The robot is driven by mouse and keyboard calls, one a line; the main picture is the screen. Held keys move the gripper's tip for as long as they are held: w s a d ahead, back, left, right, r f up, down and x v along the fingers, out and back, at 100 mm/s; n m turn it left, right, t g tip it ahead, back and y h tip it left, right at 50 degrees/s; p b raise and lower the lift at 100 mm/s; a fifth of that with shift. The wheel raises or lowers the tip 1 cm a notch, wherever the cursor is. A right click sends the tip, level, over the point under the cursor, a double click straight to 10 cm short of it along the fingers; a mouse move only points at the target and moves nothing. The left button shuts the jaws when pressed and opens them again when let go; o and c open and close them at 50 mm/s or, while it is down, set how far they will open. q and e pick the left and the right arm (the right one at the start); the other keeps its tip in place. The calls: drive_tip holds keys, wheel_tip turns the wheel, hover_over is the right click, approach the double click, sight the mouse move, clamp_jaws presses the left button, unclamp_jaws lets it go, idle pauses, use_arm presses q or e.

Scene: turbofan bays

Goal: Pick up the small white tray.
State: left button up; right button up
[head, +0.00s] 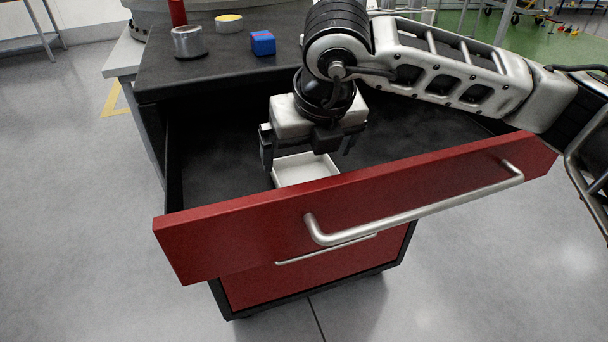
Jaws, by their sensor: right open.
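The small white tray (304,170) lies inside the open top drawer of a red and black cabinet, close behind the drawer's red front (350,208). Its near edge is hidden by that front and part of its far side by my gripper. My right gripper (308,160) points down into the drawer, directly over the tray. Its two dark fingers are spread apart, one to each side of the tray, with nothing held between them. I cannot tell whether the fingers touch the tray. My left gripper is not in view.
A silver metal cup (187,42), a yellow-topped round tin (228,23), a blue box (262,43) and a red cylinder (177,12) stand on the black cabinet top (215,68). A long handle (415,214) sticks out from the drawer front. The rest of the drawer looks empty.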

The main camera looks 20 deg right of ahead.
sight(302, 176)
drive_tip(key=x, duration=0.4)
drive_tip(key=shift+d+f, duration=0.1)
drive_tip(key=shift+f, duration=0.2)
drive_tip(key=shift+c, duration=0.3)
drive_tip(key=c, duration=0.7)
drive_tip(key=shift+r, duration=0.1)
